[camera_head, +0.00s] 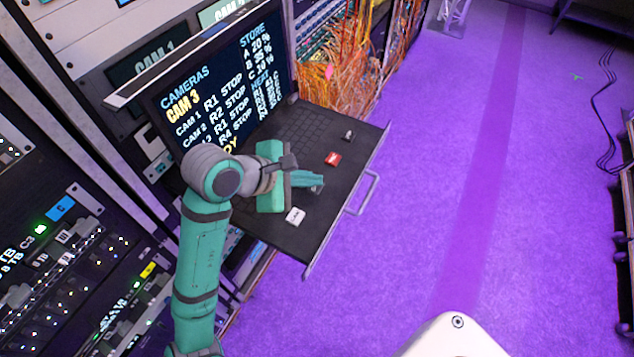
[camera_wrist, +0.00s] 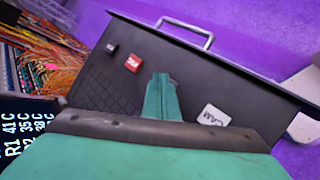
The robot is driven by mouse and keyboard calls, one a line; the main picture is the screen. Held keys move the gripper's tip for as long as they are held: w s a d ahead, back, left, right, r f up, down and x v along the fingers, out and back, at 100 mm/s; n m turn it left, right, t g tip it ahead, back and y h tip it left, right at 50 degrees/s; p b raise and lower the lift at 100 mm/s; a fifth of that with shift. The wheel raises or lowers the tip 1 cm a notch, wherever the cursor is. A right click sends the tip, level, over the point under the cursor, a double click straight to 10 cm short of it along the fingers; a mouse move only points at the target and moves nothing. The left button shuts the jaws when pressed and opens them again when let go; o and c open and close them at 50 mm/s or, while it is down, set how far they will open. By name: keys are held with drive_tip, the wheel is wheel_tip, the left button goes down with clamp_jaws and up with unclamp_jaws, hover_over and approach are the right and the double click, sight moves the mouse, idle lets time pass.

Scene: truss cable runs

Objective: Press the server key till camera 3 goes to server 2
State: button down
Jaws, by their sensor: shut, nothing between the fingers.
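My teal gripper (camera_head: 318,182) is shut and empty over the black keyboard drawer (camera_head: 265,222), between the white CAM key (camera_head: 295,215) and the red key (camera_head: 332,158). In the wrist view the shut fingertips (camera_wrist: 161,78) lie between the red key (camera_wrist: 132,63) and the CAM key (camera_wrist: 213,115). A small dark key (camera_head: 348,134) stands beyond the red one; its label is unreadable. No key marked as server is legible; the fingers cover part of the drawer. The monitor (camera_head: 215,85) shows CAMERAS, CAM 3 in yellow and rows with R1, R2, R4 and STOP; my arm hides its lower left.
Racks with lit panels (camera_head: 60,250) stand at the left. Orange cables (camera_head: 345,75) hang behind the drawer. A metal handle (camera_head: 363,193) juts from the drawer's front edge. The purple floor to the right is mostly clear, with black cables (camera_head: 605,95) at the far right.

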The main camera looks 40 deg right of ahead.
sight(312, 188)
drive_tip(key=shift+a, duration=0.2)
drive_tip(key=shift+d+r, duration=0.1)
drive_tip(key=shift+s+d+r, duration=0.1)
drive_tip(key=shift+r, duration=0.6)
drive_tip(key=shift+r, duration=0.1)
drive_tip(key=shift+r, duration=2.4)
